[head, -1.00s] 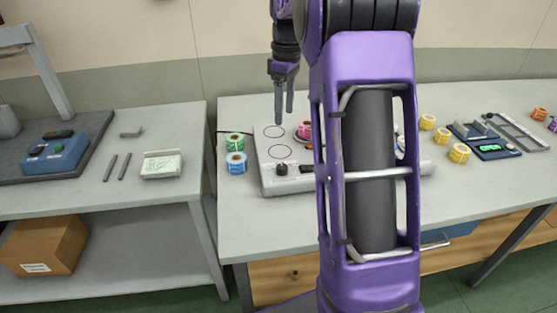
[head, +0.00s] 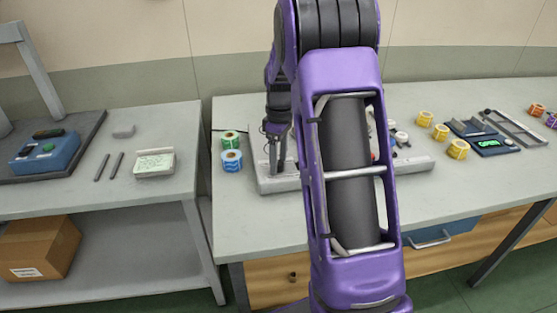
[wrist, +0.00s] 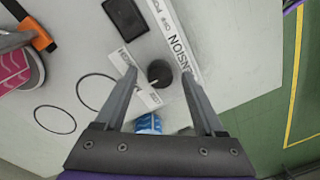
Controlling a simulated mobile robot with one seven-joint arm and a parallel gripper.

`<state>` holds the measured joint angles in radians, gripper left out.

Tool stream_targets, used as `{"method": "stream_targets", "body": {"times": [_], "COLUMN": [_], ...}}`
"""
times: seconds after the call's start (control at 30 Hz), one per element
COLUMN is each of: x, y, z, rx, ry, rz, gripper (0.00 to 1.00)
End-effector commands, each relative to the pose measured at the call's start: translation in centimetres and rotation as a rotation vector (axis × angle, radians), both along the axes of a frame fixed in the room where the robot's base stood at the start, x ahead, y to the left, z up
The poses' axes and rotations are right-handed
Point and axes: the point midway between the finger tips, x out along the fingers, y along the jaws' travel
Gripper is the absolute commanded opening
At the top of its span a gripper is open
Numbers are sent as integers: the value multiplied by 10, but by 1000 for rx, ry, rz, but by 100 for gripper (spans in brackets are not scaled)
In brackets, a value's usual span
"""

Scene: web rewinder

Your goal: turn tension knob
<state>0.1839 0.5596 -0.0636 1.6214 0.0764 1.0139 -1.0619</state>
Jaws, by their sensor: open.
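The tension knob (wrist: 160,72) is a small round black knob on the pale rewinder panel (wrist: 95,55), beside a white strip label (wrist: 180,48) whose visible letters read "NSION". My gripper (wrist: 159,75) is open, with one fingertip on each side of the knob in the wrist view. I cannot tell whether either finger touches it. In the head view my gripper (head: 277,170) points down over the left front of the rewinder (head: 262,187). There the knob is hidden behind the fingers, and my own arm covers the middle of the machine.
A black rectangular switch (wrist: 126,18) sits near the knob. A pink roll with an orange part (wrist: 42,38) is at the left of the wrist view. Green (head: 231,139) and blue (head: 232,161) label rolls stand left of the rewinder. Yellow rolls (head: 458,149) stand to the right.

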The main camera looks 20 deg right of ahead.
Motion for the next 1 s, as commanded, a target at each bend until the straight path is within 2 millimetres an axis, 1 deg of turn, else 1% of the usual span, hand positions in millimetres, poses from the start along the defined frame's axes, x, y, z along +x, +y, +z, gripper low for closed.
{"method": "stream_targets", "body": {"times": [0.23, 0.27, 0.3, 0.47, 0.6, 0.63, 0.67, 1.0], "x": [0, 0, 0, 0, 0, 0, 0, 0], "y": [0, 0, 0, 0, 0, 0, 0, 0], "z": [-1, -1, -1, -1, -1, -1, -1, 0], "rx": [-1, -1, -1, -1, -1, -1, -1, -1], "ry": [-1, -1, -1, -1, -1, -1, -1, -1], "rz": [0, 0, 0, 0, 0, 0, 0, -31], "gripper": [71, 69, 62, 33, 8, 3, 0, 0]}}
